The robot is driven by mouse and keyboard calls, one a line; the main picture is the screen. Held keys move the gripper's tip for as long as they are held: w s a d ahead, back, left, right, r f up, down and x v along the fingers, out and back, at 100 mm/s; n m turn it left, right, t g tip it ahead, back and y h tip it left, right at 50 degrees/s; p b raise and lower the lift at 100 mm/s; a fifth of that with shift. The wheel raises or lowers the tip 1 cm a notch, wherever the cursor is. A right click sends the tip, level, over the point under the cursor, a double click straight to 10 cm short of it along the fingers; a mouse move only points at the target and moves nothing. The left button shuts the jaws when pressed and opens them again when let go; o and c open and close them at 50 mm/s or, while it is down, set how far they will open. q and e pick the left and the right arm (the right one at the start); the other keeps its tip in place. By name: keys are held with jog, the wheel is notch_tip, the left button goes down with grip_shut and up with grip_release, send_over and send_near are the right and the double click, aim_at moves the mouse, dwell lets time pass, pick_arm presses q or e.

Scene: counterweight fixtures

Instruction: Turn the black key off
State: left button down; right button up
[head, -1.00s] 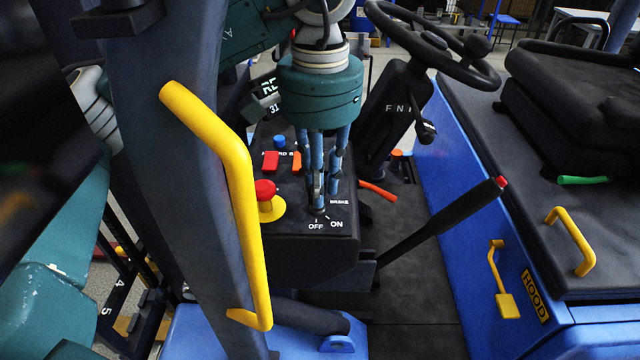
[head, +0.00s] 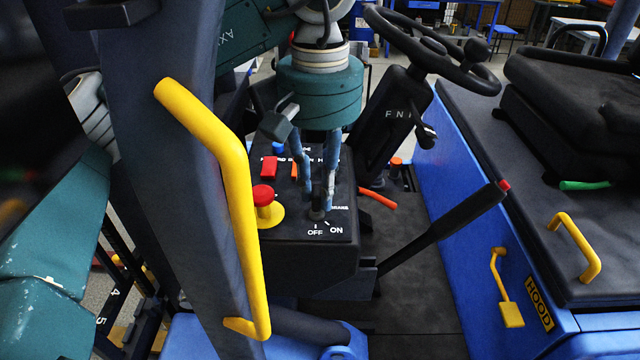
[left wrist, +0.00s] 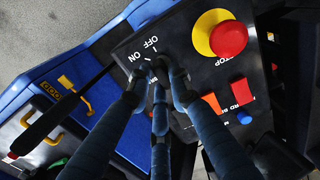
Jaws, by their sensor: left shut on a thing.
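The black key (head: 317,214) is on the dark control panel (head: 275,222), just behind the white OFF and ON marks. My left gripper (head: 318,207) comes down over it from above and is shut on it; the fingers straddle the key and hide much of it. The left wrist view shows the fingertips (left wrist: 157,72) closed around the key beside the same OFF and ON lettering. I cannot tell which mark the key points to. My right gripper is not in view.
A red mushroom button (head: 263,195) on a yellow base stands left of the key. A red rocker (head: 269,167) is behind it. A black lever (head: 440,230) rises to the right, and the steering wheel (head: 430,50) is beyond. A yellow handrail (head: 240,190) stands in front at the left.

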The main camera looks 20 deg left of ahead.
aim_at(320, 189)
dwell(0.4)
pick_arm(q)
jog(key=c, duration=1.6)
grip_release()
jog(key=shift+o, duration=0.2)
notch_tip(320, 189, up, 12)
